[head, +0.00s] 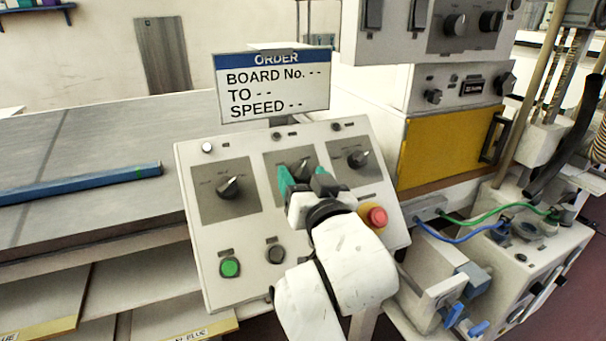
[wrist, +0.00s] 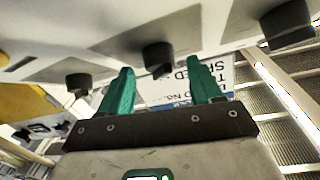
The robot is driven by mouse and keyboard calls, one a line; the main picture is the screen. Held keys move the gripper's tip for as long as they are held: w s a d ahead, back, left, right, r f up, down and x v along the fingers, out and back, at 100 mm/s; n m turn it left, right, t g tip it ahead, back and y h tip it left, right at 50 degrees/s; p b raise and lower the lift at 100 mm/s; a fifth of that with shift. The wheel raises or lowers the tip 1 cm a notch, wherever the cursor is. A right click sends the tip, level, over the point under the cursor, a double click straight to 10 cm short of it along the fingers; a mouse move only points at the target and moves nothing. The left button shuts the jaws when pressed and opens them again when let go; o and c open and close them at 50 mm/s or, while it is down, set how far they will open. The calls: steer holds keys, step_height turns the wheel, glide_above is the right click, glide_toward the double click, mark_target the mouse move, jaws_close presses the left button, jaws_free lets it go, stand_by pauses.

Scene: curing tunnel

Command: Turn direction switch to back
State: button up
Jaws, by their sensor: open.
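A sloped white control panel (head: 230,283) carries three dark rotary knobs in a row on grey plates: a left knob (head: 229,187), a middle knob (head: 301,167) and a right knob (head: 358,158). Their labels are too small to read, so I cannot tell which is the direction switch. My gripper (head: 303,182) with green fingers is open in front of the middle plate and partly hides it. In the wrist view my gripper (wrist: 162,78) points toward the middle knob (wrist: 157,58), which shows between the two fingertips. Contact cannot be told.
An order sign (head: 272,88) stands behind the panel, reading board, TO and speed with dashes. A red button (head: 376,217) is close right of my arm; a green button (head: 230,267) is lower left. A yellow-doored cabinet (head: 446,146) and cabled equipment crowd the right.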

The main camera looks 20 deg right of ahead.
steer(key=shift+w, duration=0.45)
steer(key=c, duration=1)
